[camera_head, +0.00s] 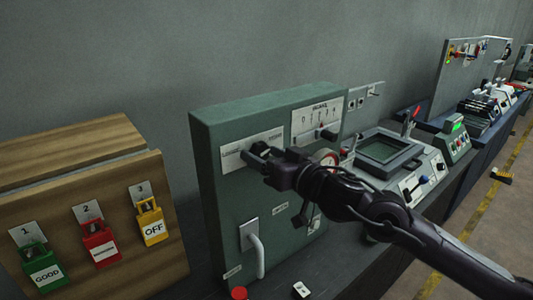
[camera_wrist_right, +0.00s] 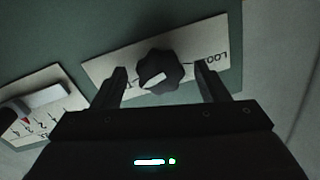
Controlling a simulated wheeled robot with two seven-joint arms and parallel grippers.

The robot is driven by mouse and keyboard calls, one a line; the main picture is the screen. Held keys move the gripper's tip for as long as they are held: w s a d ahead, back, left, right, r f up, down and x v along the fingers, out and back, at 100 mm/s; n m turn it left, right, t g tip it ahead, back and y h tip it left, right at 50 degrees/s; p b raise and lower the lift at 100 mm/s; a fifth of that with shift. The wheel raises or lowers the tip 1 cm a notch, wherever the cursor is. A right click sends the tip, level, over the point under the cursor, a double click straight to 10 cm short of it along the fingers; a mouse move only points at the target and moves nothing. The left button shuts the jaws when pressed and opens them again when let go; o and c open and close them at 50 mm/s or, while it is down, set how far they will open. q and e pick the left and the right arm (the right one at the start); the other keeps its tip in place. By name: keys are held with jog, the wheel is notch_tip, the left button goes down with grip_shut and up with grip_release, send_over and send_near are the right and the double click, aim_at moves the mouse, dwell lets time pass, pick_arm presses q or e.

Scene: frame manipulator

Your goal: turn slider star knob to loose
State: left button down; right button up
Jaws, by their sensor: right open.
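The star knob (camera_wrist_right: 160,72) is black and lobed, with a pale mark on its face. It sits on a white label plate (camera_wrist_right: 105,68), and part of the word LOOSE shows at the plate's right in the right wrist view. My right gripper (camera_wrist_right: 162,82) is open, with one finger on each side of the knob and a visible gap to it. In the head view my right gripper (camera_head: 258,155) is in front of the plate (camera_head: 232,158) on the green cabinet (camera_head: 215,185) and hides most of the knob. My left gripper is not in view.
A scale panel with small levers (camera_head: 318,118) is right of the plate. A pale handle (camera_head: 256,255) is below on the cabinet. A wooden box with padlocks (camera_head: 100,240) stands at left. Consoles (camera_head: 390,150) line the bench at right.

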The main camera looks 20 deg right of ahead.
jog(key=shift+c, duration=0.2)
jog(key=c, duration=1)
jog(key=shift+o, duration=0.2)
